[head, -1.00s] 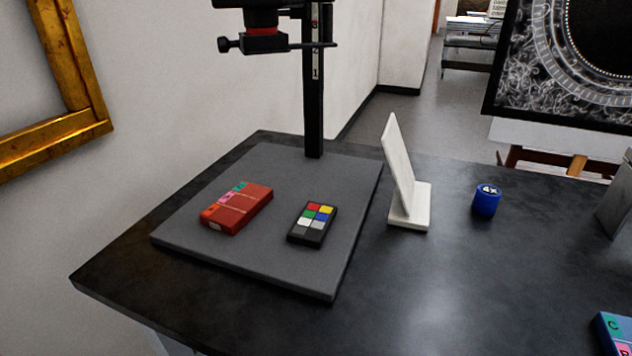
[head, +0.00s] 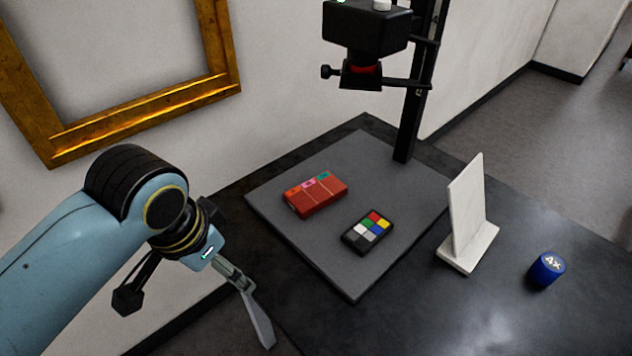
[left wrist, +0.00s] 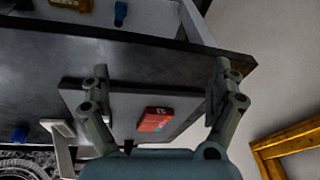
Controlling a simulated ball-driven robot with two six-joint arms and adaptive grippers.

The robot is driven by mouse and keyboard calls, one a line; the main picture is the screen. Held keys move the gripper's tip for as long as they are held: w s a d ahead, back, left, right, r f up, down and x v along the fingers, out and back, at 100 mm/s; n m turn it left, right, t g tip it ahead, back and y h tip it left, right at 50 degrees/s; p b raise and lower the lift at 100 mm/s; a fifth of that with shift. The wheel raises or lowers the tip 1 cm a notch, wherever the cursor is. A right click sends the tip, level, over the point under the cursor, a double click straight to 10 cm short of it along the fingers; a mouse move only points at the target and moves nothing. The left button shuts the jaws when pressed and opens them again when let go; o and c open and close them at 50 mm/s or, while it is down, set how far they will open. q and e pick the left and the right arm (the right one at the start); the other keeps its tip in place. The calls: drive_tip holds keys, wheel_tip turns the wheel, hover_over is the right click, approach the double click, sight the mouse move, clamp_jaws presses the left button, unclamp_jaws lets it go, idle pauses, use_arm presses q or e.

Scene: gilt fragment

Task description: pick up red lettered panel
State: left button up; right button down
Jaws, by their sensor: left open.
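The red lettered panel (head: 318,196) is a flat red block with coloured lettered patches along one edge. It lies on the grey baseboard (head: 340,270) of the camera stand, left of the colour chart. It also shows in the left wrist view (left wrist: 153,122), between the two fingers in the picture. My left gripper (head: 258,325) hangs at the lower left of the head view, apart from the panel, to its left and nearer me. In the left wrist view its fingers (left wrist: 162,85) are spread wide with nothing held. My right gripper is in neither current view.
A colour chart (head: 369,232) lies right of the panel. The stand's black post (head: 410,125) and overhanging camera (head: 366,35) rise behind. A white angled stand (head: 468,215) and a blue 4X cylinder (head: 546,270) are to the right. A gilt frame (head: 150,105) is on the wall.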

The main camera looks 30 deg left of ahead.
use_arm(q)
wheel_tip(320, 180, up, 3)
drive_tip(key=w, duration=0.2)
drive_tip(key=m+g, duration=0.3)
hover_over(297, 200)
drive_tip(key=shift+a+f+h, duration=0.25)
drive_tip(key=shift+f+h, duration=0.15)
drive_tip(key=shift+w+f+m, duration=0.15)
drive_tip(key=shift+w+m, duration=0.05)
drive_tip(key=shift+m, duration=0.1)
drive_tip(key=f, duration=0.4)
drive_tip(key=f+p, duration=0.1)
drive_tip(key=f, duration=0.2)
drive_tip(key=shift+s+d, duration=0.2)
drive_tip(key=shift+d, duration=0.05)
drive_tip(key=c, duration=1.3)
drive_tip(key=shift+r, duration=0.2)
